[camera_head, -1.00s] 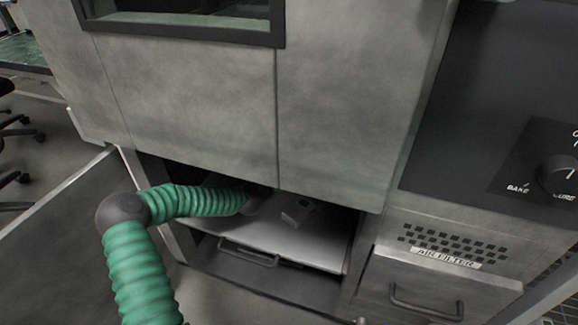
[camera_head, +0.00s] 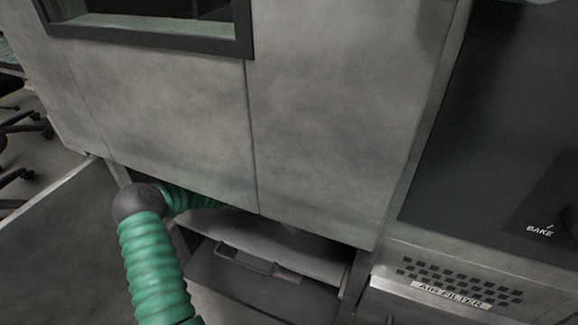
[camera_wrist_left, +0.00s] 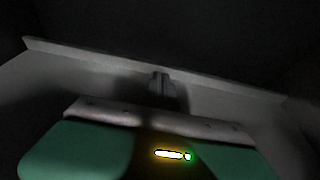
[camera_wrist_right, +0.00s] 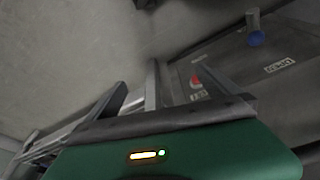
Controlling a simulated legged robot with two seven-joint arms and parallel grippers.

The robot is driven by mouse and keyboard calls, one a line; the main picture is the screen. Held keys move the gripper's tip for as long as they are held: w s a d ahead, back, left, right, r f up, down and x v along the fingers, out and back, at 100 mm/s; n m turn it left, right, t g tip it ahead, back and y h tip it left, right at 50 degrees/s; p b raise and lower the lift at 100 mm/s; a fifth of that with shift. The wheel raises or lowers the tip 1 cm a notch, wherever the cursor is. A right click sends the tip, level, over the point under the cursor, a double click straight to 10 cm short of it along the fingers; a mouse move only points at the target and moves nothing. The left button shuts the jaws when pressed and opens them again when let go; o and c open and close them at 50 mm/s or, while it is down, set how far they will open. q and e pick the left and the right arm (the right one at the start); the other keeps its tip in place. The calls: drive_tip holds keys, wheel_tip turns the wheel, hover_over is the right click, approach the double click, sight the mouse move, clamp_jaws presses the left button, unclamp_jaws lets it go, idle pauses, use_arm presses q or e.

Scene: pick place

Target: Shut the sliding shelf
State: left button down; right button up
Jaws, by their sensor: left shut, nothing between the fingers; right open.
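The sliding shelf (camera_head: 265,238) is a grey metal plate with a bar handle (camera_head: 245,262) at its front, low in the cabinet opening. My green left arm bends into the opening at its left side. The cabinet front hides my left gripper in the head view. In the left wrist view my left gripper (camera_wrist_left: 160,82) is shut and empty, in front of a pale surface with a raised edge in the dark. I cannot tell whether it touches it. My right gripper (camera_wrist_right: 134,82) is open and empty in the right wrist view. It is outside the head view.
The grey cabinet front (camera_head: 330,110) overhangs the opening. An open door panel (camera_head: 60,240) stands at the left. The air filter panel (camera_head: 450,285) and a dark control panel (camera_head: 490,130) are at the right.

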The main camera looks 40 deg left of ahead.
use_arm(q)
drive_tip(key=shift+w+a, duration=0.2)
drive_tip(key=shift+w, duration=0.5)
drive_tip(key=shift+w+a+r, duration=0.1)
drive_tip(key=shift+w+r, duration=0.05)
drive_tip(key=shift+r, duration=0.15)
drive_tip(key=shift+r, duration=0.1)
drive_tip(key=shift+p, duration=0.4)
drive_tip(key=p+v, duration=0.4)
drive_tip(key=v, duration=0.2)
drive_tip(key=shift+a+r, duration=0.1)
drive_tip(key=shift+r, duration=0.05)
drive_tip(key=p+v, duration=0.1)
drive_tip(key=v, duration=0.2)
drive_tip(key=p+v, duration=0.2)
drive_tip(key=v, duration=0.1)
drive_tip(key=p+v, duration=0.2)
drive_tip(key=v, duration=0.2)
drive_tip(key=shift+f, duration=0.3)
drive_tip(key=shift+s+p, duration=0.3)
drive_tip(key=shift+s, duration=0.1)
drive_tip(key=shift+s+f, duration=0.1)
